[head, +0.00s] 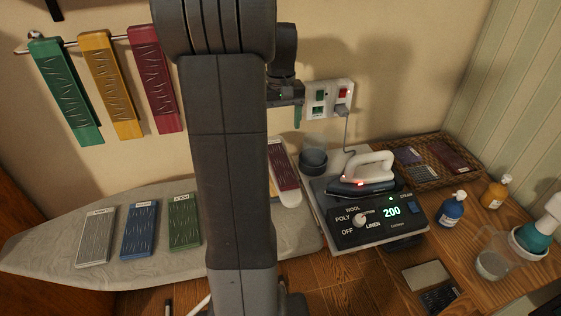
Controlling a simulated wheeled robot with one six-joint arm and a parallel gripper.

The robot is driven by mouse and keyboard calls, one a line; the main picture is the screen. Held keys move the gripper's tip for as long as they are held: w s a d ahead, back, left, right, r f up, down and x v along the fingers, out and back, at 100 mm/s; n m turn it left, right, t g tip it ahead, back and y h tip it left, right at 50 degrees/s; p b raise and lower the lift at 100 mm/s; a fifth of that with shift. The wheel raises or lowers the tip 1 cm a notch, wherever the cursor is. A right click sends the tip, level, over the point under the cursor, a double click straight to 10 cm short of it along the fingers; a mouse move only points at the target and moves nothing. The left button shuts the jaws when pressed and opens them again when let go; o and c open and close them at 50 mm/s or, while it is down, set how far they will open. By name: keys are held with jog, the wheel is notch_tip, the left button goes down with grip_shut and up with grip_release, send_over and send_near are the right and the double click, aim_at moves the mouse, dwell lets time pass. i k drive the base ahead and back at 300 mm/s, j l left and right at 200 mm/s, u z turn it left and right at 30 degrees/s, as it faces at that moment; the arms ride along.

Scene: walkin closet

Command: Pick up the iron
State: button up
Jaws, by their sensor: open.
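The iron (366,174) has a pale handle on top and a dark body with a small red light. A cord runs up from the iron to the wall socket panel (328,97). My gripper (288,113) is up and to the left of the iron, near the wall panel and apart from the iron. My arm hides part of the gripper. It is open, and I see nothing held in it.
The grey ironing board (60,236) bears several fabric samples. More samples hang on a wall rail (75,42). A grey cup (313,161) stands behind the station. A wicker tray (466,158), blue bottle (450,208), yellow bottle (495,192) and clear jug (494,263) stand at right.

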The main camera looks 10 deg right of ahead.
aim_at(374, 179)
jog(key=l+u, duration=0.25)
jog(key=l, duration=0.45)
jog(key=k+l+u, duration=0.25)
jog(key=l, duration=0.4)
jog(key=i, duration=0.1)
